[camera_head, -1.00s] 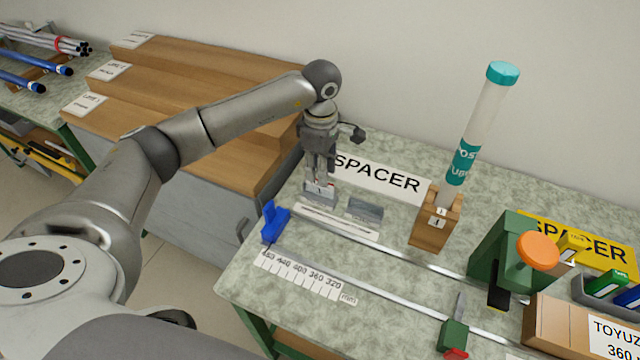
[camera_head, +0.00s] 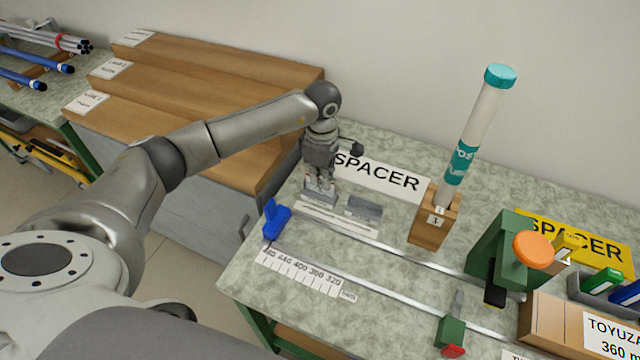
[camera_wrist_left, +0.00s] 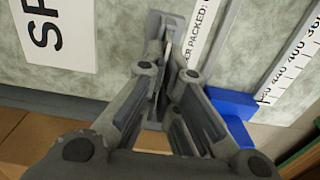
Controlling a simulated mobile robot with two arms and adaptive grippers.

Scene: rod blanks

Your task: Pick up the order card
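The order card (camera_head: 320,185) appears as a small pale card standing in a grey holder (camera_head: 319,198) at the back left of the bench. My left gripper (camera_head: 320,182) points down over the holder, its fingertips low beside the card. In the left wrist view the fingers (camera_wrist_left: 168,72) are apart, with a thin pale edge beyond them at the grey holder (camera_wrist_left: 158,26). The fingers partly hide the card, and I cannot tell whether they touch it. My right gripper is not in view.
A second grey block (camera_head: 364,207) stands right of the holder. A blue stop (camera_head: 275,220) and a white printed strip (camera_head: 338,221) lie in front. A wooden block (camera_head: 435,225) holds a clear tube (camera_head: 480,125). Wooden steps (camera_head: 215,105) rise to the left.

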